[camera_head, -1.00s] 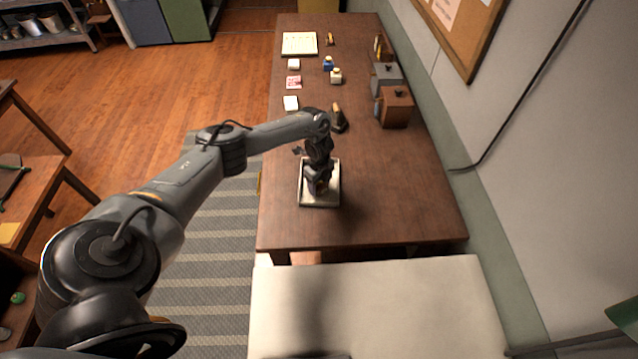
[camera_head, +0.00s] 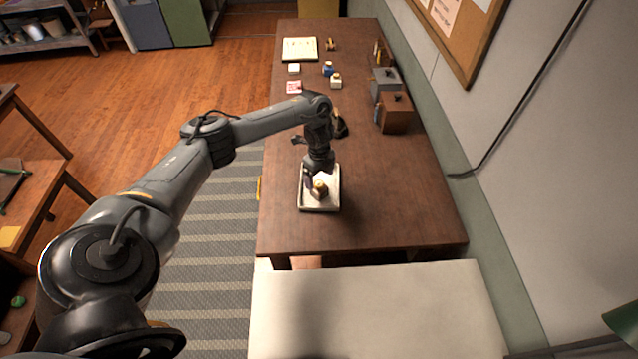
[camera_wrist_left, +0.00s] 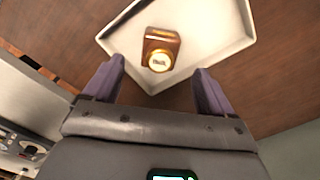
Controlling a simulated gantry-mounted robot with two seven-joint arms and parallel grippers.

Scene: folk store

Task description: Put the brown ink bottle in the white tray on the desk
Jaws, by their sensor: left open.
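The brown ink bottle (camera_wrist_left: 160,48) with its pale cap stands in the white tray (camera_wrist_left: 221,52) in the left wrist view. In the head view the bottle (camera_head: 320,188) also shows inside the tray (camera_head: 321,207), on the near part of the desk (camera_head: 390,220). My left gripper (camera_wrist_left: 157,88) is open, with its two fingers apart and nothing between them. In the head view the left gripper (camera_head: 314,178) is just above the tray, close to the bottle. My right gripper is not in view.
A blue ink bottle (camera_head: 328,69), a pale ink bottle (camera_head: 336,81) and an open notebook (camera_head: 300,48) lie farther back. Brown (camera_head: 394,113) and grey (camera_head: 387,79) boxes stand along the wall side. The desk's near right part is clear.

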